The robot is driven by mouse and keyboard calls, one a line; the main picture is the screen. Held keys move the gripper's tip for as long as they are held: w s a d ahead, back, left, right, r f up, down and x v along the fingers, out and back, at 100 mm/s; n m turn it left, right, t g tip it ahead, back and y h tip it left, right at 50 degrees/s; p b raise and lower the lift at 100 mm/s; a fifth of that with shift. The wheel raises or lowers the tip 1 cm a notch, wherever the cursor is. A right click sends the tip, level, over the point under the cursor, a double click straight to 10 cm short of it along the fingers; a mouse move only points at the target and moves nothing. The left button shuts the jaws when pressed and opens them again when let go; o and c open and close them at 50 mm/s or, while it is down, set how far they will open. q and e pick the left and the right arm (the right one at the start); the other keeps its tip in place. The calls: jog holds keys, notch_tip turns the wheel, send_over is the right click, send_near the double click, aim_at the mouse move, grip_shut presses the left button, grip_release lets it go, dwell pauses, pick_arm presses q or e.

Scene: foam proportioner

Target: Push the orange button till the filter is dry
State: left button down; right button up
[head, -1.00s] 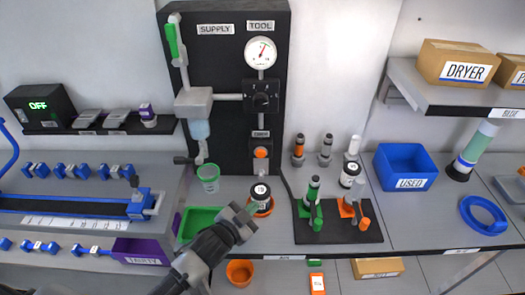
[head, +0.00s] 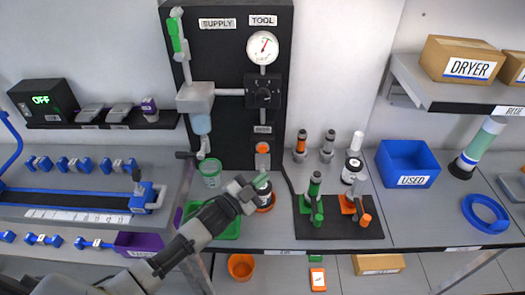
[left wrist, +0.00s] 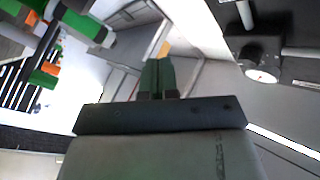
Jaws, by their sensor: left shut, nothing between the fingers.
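An orange button-like piece (head: 262,148) sits low on the black panel (head: 228,60), under a small label. A grey block with a pale blue bowl (head: 201,124), which looks like the filter, hangs to its left; I cannot tell how much liquid is in it. A green cup (head: 210,172) stands below the bowl. My left gripper (head: 264,181) is shut and empty, in front of and below the orange piece, overlapping a dark jar with a white label (head: 263,194) in this view. Its green fingertips (left wrist: 157,75) are together in the left wrist view. My right gripper is not in view.
A pressure gauge (head: 263,47) and black knob (head: 263,91) are above the orange piece. A green tray (head: 225,230) lies left of the jar. A black stand (head: 340,228) with green and orange tools is to the right, beside a blue bin (head: 407,165).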

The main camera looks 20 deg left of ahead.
aim_at(262, 149)
pick_arm(q)
jog(key=w+b, duration=0.1)
jog(key=w, duration=0.1)
jog(key=w+a+b, duration=0.1)
jog(key=w, duration=0.2)
jog(key=shift+w+a+f+b, duration=0.2)
jog(key=shift+w+a+b, duration=0.15)
jog(key=shift+w+b, duration=0.05)
jog(key=shift+w+a+r+b, duration=0.1)
jog(key=shift+w+a+b, duration=0.1)
jog(key=shift+w, duration=0.2)
jog(key=shift+w+a+r+b, duration=0.1)
jog(key=shift+w+b, duration=0.05)
jog(key=shift+w, duration=0.25)
jog(key=shift+d, duration=0.1)
dwell(0.5)
jog(key=shift+w, duration=0.2)
dwell(0.3)
jog(key=shift+w, duration=0.25)
